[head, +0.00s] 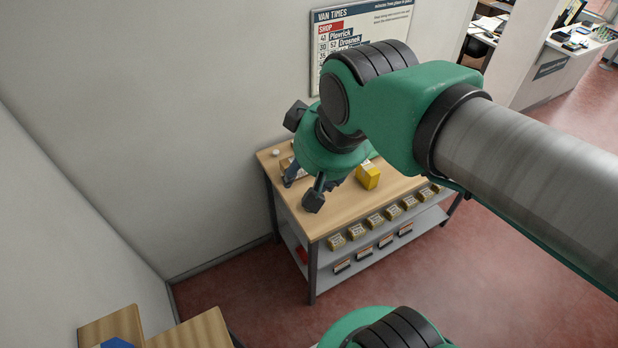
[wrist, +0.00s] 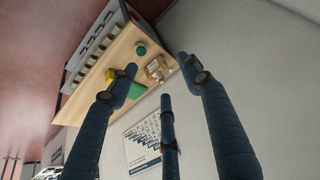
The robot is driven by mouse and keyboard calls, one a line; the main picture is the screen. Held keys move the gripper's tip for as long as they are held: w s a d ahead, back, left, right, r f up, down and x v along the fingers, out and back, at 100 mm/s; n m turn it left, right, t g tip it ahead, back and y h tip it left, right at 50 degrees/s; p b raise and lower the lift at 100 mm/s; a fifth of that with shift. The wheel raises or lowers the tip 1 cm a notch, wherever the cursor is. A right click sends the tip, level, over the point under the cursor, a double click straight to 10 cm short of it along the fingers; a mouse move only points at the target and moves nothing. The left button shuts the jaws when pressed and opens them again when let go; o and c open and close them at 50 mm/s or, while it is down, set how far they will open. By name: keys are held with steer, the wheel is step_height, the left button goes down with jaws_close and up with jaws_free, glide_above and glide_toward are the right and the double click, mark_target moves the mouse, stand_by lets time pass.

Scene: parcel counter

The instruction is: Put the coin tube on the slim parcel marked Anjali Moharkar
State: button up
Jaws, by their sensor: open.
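My gripper (head: 308,188) has its fingers spread above the near left end of a wooden-topped counter (head: 327,222); nothing is between them. In the wrist view the open fingers (wrist: 163,82) frame the tabletop. A brown parcel with a pale label (wrist: 156,69) lies there near the wall edge; its writing is too small to read, so I cannot tell whether it is Anjali Moharkar's. A green round thing (wrist: 140,49) stands near it. I cannot tell whether this is the coin tube. In the head view the gripper hides much of this area.
A yellow box (head: 368,177) stands on the counter, with a green flat thing (wrist: 136,90) close to it in the wrist view. A small white thing (head: 276,153) is at the back left corner. Shelves below hold several labelled boxes (head: 356,232). Walls bound the back and left.

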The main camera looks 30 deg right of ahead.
steer(key=s, duration=0.1)
steer(key=s+f, duration=0.1)
steer(key=shift+s+a, duration=0.2)
steer(key=shift+s, duration=0.1)
steer(key=shift+f, duration=0.1)
step_height(320, 180, down, 16)
steer(key=b, duration=1.6)
steer(key=shift+r, duration=0.2)
